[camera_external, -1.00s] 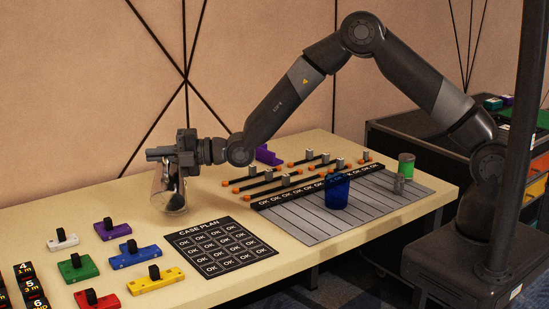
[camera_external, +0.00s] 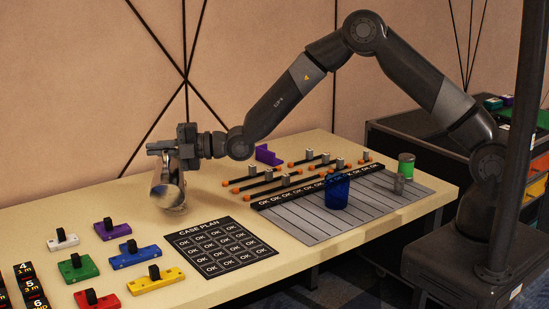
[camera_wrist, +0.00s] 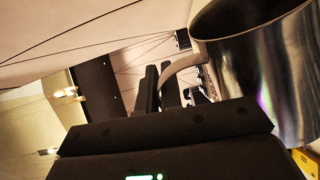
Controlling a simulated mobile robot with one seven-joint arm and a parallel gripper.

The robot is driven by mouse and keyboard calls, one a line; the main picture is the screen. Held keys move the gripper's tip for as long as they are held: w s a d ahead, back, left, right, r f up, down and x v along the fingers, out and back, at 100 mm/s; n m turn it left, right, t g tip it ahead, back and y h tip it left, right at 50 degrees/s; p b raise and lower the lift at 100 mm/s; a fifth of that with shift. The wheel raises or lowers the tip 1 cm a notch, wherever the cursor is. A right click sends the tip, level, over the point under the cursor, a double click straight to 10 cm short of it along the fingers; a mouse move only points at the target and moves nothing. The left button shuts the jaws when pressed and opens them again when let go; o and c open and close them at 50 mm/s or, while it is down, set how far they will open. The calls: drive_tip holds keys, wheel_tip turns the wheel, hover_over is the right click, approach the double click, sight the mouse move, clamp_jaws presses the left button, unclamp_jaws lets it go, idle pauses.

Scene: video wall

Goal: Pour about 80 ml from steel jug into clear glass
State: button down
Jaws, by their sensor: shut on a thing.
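The steel jug (camera_wrist: 275,75) shows large at the right of the wrist view, its shiny wall and dark mouth near the camera. Its pale curved handle (camera_wrist: 178,68) is beside the dark fingers. My gripper (camera_external: 178,163) is shut on the jug's handle at the table's left rear. In the external view the jug (camera_external: 164,191) hangs tilted below my gripper. The clear glass is hard to make out there; a pale, see-through shape low by the jug may be it. The jug's contents and any stream cannot be seen.
A blue cup (camera_external: 337,192) and a green can (camera_external: 406,166) stand on the right side. A black case plan sheet (camera_external: 252,262) lies in front. Several coloured blocks with black knobs, such as the blue one (camera_external: 133,257), lie at the left front. Sliders (camera_external: 268,187) lie behind the cup.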

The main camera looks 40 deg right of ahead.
sight(158, 177)
drive_tip(key=shift+w+d+r+m+b, duration=0.25)
drive_tip(key=shift+w+d+m, duration=0.1)
drive_tip(key=shift+w, duration=0.25)
drive_tip(key=shift+w+d+r+m+b, duration=0.2)
drive_tip(key=shift+w+d+m, duration=0.15)
drive_tip(key=shift+w, duration=0.2)
idle(1.2)
drive_tip(key=shift+w+r, duration=0.1)
idle(0.5)
drive_tip(key=s, duration=0.1)
drive_tip(key=s+a+f+n, duration=0.1)
drive_tip(key=s+a+n, duration=0.1)
drive_tip(key=shift+s+a+f, duration=0.15)
drive_tip(key=shift+s+f, duration=0.15)
drive_tip(key=shift+s, duration=0.1)
drive_tip(key=shift+s+a+f+n, duration=0.15)
drive_tip(key=shift+s+f+n, duration=0.1)
drive_tip(key=shift+f+n, duration=0.25)
drive_tip(key=shift+s+a+f+n, duration=0.3)
drive_tip(key=shift+s+f+n, duration=0.3)
drive_tip(key=shift+n, duration=0.3)
idle(0.8)
